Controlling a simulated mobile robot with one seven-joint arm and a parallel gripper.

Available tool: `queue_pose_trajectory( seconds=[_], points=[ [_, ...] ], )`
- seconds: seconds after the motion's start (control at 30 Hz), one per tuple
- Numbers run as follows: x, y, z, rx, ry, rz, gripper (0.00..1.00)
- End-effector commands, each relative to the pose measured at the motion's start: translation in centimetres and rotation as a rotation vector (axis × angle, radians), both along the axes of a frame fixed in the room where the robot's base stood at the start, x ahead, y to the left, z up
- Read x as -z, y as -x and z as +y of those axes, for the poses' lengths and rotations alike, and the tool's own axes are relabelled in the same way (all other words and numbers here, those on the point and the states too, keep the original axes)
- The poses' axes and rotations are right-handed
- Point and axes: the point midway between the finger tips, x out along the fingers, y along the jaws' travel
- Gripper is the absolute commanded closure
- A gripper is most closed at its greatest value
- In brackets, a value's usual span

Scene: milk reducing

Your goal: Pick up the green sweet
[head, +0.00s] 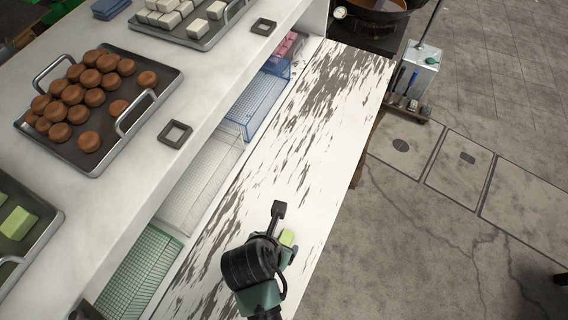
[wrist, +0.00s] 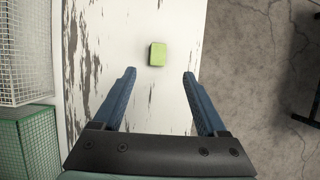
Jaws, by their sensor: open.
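The green sweet (wrist: 157,54) is a small light-green block on the worn white bench top. In the wrist view it lies just beyond my gripper (wrist: 159,73), roughly centred between the two blue fingers. My gripper is open, with nothing between its fingers. In the head view the green sweet (head: 287,238) shows beside my arm's end, which partly hides it. I cannot tell the height of the fingers above the bench.
A marble shelf on the left holds a tray (head: 136,131) of brown sweets, a tray of white blocks and a tray with green blocks (head: 15,223). Below are white, blue and green wire baskets (head: 137,268). The bench (head: 318,150) beyond my gripper is clear; its right edge drops to the floor.

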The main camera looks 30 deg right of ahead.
Motion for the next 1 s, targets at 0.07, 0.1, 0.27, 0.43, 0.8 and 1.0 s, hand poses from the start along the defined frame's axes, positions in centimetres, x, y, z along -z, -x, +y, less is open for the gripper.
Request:
queue_pose_trajectory(
  seconds=[0.07, 0.1, 0.27, 0.43, 0.8, 1.0],
  points=[
    [1.2, -0.1, -0.4, -0.001, 0.001, 0.006, 0.25],
    [1.9, -0.3, -0.6, 0.000, 0.000, 0.007, 0.25],
    [4.7, -1.1, -1.5, 0.001, 0.000, 0.003, 0.25],
    [6.4, -1.6, -2.0, 0.000, 0.000, 0.000, 0.25],
    [9.2, -2.6, -2.9, 0.001, 0.000, 0.000, 0.25],
    [11.2, -3.1, -3.4, 0.000, 0.000, -0.001, 0.25]
  ],
)
